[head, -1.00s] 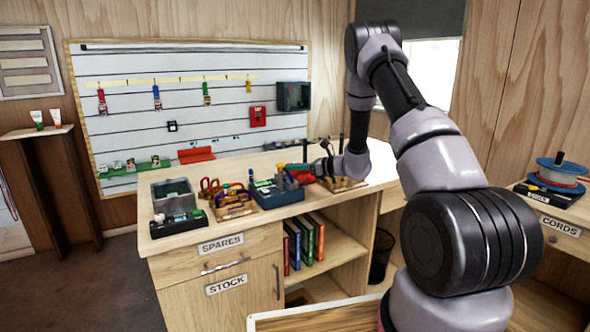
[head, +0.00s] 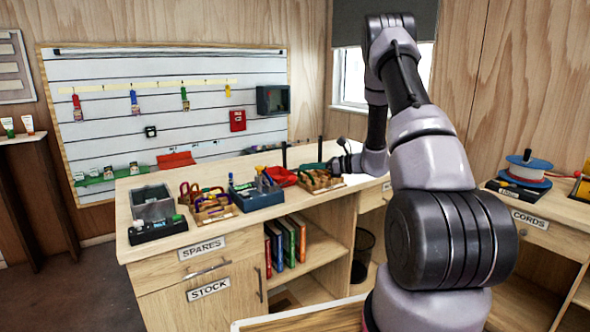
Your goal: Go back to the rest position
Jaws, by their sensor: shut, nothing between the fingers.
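My gripper (head: 342,161) hangs at the end of my arm, over the right part of the workbench (head: 300,203). It is shut with nothing held. It is small in the head view and partly overlaps the wooden tray (head: 322,182) behind and below it. My arm rises on the right side of the view, bends at the top in front of the window, and comes down to the bench.
On the bench stand a grey bin (head: 152,203), a wooden rack of carabiners (head: 211,207), a blue box (head: 257,194) and a red item (head: 281,176). A cord spool (head: 526,165) sits on the right counter.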

